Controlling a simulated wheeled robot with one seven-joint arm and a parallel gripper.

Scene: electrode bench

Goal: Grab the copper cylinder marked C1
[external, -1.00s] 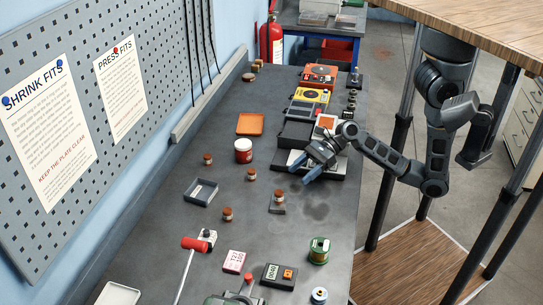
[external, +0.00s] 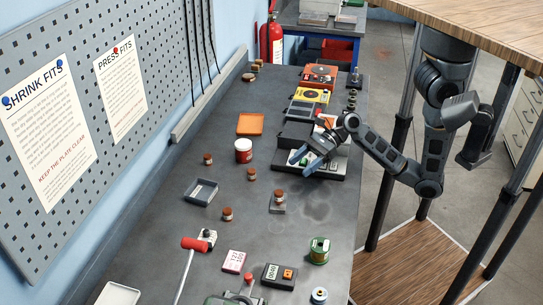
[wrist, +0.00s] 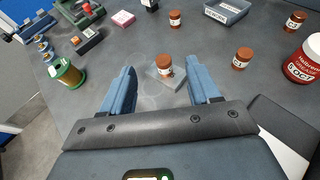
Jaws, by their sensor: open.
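Several copper cylinders with white labels stand upright on the bench. One copper cylinder (external: 279,194) stands on a small plate (external: 278,209); in the wrist view this cylinder (wrist: 164,62) appears between my fingertips, but beyond them. Other copper cylinders stand apart: one (external: 251,173), one (external: 228,213) and one (external: 207,158). The wrist view also shows them at right (wrist: 242,56), top centre (wrist: 175,16) and top right (wrist: 296,18). Their label marks are too small to read surely, so I cannot tell which is C1. My gripper (external: 303,162) is open and empty, right of the cylinders (wrist: 162,72).
A red-and-white jar (external: 243,151), a grey tray (external: 201,191) and an orange tray (external: 250,124) stand around the cylinders. A dark device (external: 325,165) lies under my gripper. Bench right of the plate is clear.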

